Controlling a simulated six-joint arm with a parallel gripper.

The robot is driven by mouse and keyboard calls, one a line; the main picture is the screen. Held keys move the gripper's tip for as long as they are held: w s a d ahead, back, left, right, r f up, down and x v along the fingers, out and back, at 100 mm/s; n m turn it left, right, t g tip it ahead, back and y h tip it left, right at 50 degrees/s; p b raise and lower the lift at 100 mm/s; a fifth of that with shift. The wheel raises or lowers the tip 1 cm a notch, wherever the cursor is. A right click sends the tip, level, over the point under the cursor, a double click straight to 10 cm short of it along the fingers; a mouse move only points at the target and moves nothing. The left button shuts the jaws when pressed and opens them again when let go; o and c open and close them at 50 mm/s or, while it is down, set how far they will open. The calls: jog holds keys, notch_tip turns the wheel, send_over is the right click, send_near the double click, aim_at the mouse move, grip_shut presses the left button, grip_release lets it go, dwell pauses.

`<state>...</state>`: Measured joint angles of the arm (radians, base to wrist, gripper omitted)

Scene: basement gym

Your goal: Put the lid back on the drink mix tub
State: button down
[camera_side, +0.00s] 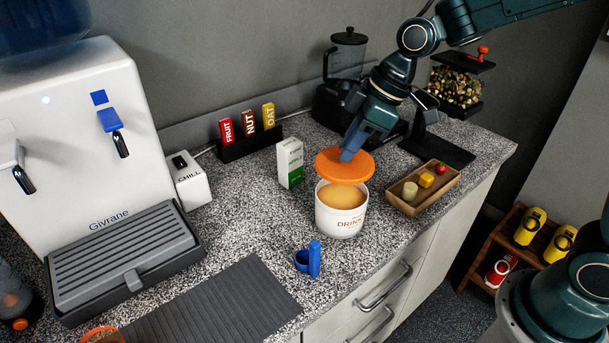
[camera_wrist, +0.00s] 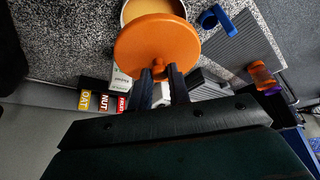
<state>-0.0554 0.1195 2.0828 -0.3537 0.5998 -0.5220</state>
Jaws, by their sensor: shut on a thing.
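The drink mix tub (camera_side: 341,219) is a white round tub with orange lettering, standing upright on the speckled counter, with tan powder inside. The orange round lid (camera_side: 343,170) is held just above the tub's mouth, toward its back edge, leaving the front of the opening uncovered. My gripper (camera_side: 347,156) is shut on the lid's small central knob. In the wrist view the lid (camera_wrist: 157,48) hides part of the tub (camera_wrist: 127,12), and my gripper (camera_wrist: 162,72) reaches the knob. I cannot tell whether lid and rim touch.
A blue scoop (camera_side: 312,262) lies in front of the tub, near a grey ribbed mat (camera_side: 215,307). A wooden tray (camera_side: 402,206) with small pieces stands at right. A white-green carton (camera_side: 289,165) stands behind left. A white water dispenser (camera_side: 80,130) fills the left.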

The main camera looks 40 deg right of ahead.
aim_at(353, 161)
jog(key=shift+f, duration=2.95)
jog(key=shift+f, duration=0.15)
dwell(0.4)
jog(key=c, duration=1.2)
grip_release()
jog(key=shift+c, duration=0.2)
jog(key=shift+o, duration=0.5)
jog(key=o, duration=0.4)
jog(key=shift+r, duration=0.2)
jog(key=shift+r, duration=3.3)
